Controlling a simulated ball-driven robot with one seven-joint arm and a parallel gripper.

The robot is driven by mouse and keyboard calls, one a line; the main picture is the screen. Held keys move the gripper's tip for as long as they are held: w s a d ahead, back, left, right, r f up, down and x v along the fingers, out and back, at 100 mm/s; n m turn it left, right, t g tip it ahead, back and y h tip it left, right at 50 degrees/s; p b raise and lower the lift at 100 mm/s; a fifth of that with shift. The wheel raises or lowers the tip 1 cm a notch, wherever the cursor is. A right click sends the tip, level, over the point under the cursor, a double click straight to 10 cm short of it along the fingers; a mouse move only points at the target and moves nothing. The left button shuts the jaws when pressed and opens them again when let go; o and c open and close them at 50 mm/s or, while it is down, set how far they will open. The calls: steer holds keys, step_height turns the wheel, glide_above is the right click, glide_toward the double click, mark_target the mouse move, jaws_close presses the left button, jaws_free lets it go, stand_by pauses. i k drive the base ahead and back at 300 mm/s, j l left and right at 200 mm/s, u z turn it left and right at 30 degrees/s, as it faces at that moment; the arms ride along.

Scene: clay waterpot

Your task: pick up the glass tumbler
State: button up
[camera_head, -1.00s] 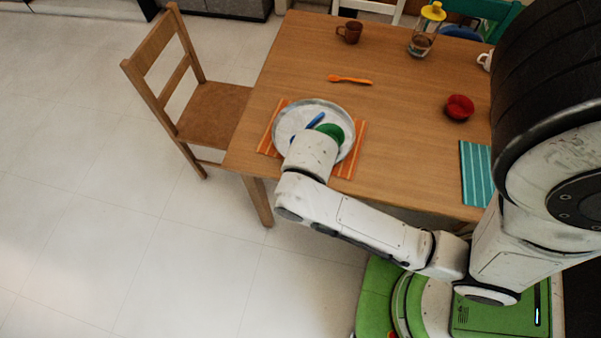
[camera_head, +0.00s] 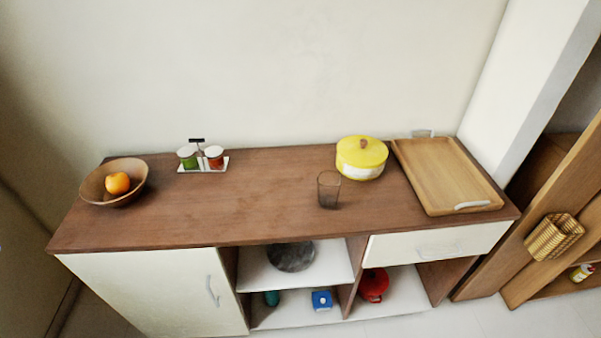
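The glass tumbler (camera_head: 329,189) stands upright on the brown top of a sideboard (camera_head: 250,215), right of the middle. It is clear, slightly dark glass and looks empty. A yellow pot stands close behind it to the right. My gripper and arm are not in view now.
The sideboard top also holds a wooden bowl (camera_head: 128,192) with an orange fruit (camera_head: 117,183), a condiment rack (camera_head: 216,166), the yellow pot (camera_head: 361,158) and a wooden tray (camera_head: 440,172). The top is clear left of the tumbler. A wicker basket (camera_head: 553,237) is at right.

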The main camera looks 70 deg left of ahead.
mark_target(329, 182)
steer(key=u, duration=1.45)
